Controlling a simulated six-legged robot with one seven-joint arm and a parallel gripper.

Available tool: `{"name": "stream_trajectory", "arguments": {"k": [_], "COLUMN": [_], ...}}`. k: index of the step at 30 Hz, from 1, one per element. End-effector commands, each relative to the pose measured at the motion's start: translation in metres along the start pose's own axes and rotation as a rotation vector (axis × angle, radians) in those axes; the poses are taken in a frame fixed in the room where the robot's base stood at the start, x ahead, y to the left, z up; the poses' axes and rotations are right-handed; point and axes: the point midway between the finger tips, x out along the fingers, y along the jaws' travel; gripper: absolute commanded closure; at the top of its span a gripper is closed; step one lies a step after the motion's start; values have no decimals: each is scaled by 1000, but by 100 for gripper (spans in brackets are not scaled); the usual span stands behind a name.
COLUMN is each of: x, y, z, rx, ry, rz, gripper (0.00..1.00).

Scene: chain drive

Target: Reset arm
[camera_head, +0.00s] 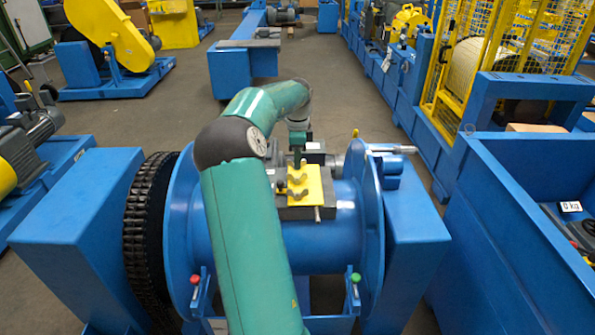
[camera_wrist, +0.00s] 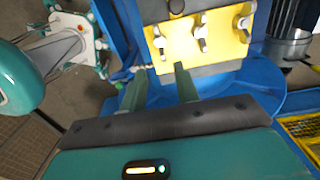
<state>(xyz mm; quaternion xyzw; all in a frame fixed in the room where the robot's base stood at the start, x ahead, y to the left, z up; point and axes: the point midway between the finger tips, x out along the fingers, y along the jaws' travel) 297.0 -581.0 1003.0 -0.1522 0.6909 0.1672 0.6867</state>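My green arm reaches over the blue drum (camera_head: 325,228) in the head view, bent at its dark elbow joint. My gripper (camera_head: 298,140) is small there, just beyond a yellow plate (camera_head: 306,184) with wing-shaped clamps, and its fingers are hard to make out. In the wrist view my gripper (camera_wrist: 160,70) shows two green fingers set apart, with nothing between them. The yellow plate (camera_wrist: 216,44) lies beyond the fingertips, with several grey wing-shaped clamps on it. A gap seems to separate the fingertips from the plate, but touching cannot be ruled out.
A black chain (camera_head: 147,235) runs around the drum's left rim. Blue housings stand on both sides of the drum. A blue bin (camera_head: 500,225) is at the right, near yellow mesh guards (camera_head: 480,60). Open floor (camera_head: 330,85) lies behind the drum.

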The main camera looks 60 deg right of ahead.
Motion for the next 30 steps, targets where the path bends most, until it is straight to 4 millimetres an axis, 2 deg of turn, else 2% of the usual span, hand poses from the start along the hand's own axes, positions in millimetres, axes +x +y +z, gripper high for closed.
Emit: {"name": "stream_trajectory", "arguments": {"k": [5,23,26,30], "x": [-11,-11,-16,-34], "y": [0,0,5,25], "z": [0,1,9,42], "rx": [0,-3,-34,-164], "ry": [0,-1,-12,-54], "rz": [-1,-1,-8,-31], "gripper": [69,69,69,69]}}
